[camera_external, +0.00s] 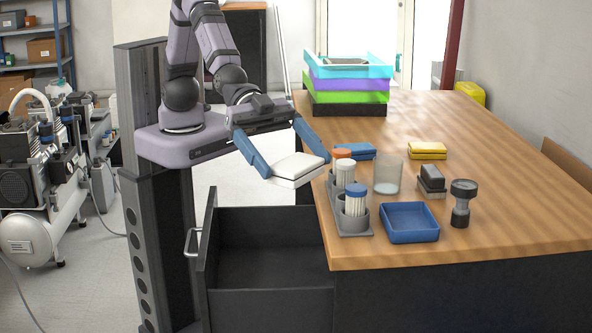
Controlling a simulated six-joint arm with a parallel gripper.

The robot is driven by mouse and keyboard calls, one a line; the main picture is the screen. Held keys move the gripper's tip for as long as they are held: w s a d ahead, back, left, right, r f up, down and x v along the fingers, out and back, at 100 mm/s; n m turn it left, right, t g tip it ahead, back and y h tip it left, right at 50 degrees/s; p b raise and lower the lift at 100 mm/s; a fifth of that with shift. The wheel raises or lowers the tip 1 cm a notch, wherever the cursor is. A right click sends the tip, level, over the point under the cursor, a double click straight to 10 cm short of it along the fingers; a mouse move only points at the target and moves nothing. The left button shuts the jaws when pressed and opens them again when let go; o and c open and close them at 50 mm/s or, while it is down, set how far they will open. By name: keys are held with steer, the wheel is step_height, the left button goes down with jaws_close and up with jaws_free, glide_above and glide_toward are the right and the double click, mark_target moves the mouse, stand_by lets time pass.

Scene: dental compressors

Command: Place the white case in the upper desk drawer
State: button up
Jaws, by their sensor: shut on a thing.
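The white case (297,168) is a flat box held in my gripper (288,162). The blue fingers sit at opposite sides of the case, one at its left and one at its far right corner. The case is in the air by the table's left edge, above and a little to the right of the open drawer. The upper desk drawer (268,268) is pulled out to the left, dark inside, with a metal handle (193,243) on its front panel. The visible part of its inside looks empty.
On the wooden desk top (480,195) near the case stand a grey holder (352,222) with capped tubes, a glass (388,174) and a blue tray (408,222). Stacked coloured trays (347,85) stand at the back. Compressors (35,190) are on the floor at left.

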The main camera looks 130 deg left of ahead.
mark_target(274, 164)
steer(key=shift+s+d+r+m+g+h+b, duration=0.15)
steer(key=shift+d+m+h+b, duration=0.1)
steer(key=shift+d+m+h, duration=0.2)
steer(key=shift+s+d+m+g+h+b, duration=0.1)
steer(key=shift+d+m+g+h+b, duration=0.1)
steer(key=shift+d+m+h, duration=0.2)
steer(key=shift+s+d+m+g+h+b, duration=0.45)
steer(key=shift+s+d+m+h+b, duration=0.15)
steer(key=shift+m+h, duration=0.3)
steer(key=s+a+f+m+g+h+b, duration=0.2)
steer(key=s+f+m+g+h+b, duration=0.3)
steer(key=s+f, duration=0.4)
step_height(274, 164, down, 5)
steer(key=shift+a+m+g, duration=0.15)
steer(key=shift+m+g, duration=0.45)
steer(key=shift+m, duration=0.15)
step_height(274, 164, down, 19)
steer(key=b, duration=0.2)
steer(key=shift+f+b, duration=0.1)
steer(key=shift+b, duration=0.3)
steer(key=shift+c, duration=0.2)
steer(key=shift+f, duration=0.15)
steer(key=shift+f, duration=0.35)
steer(key=shift+f+b, duration=0.1)
steer(key=shift+b, duration=0.2)
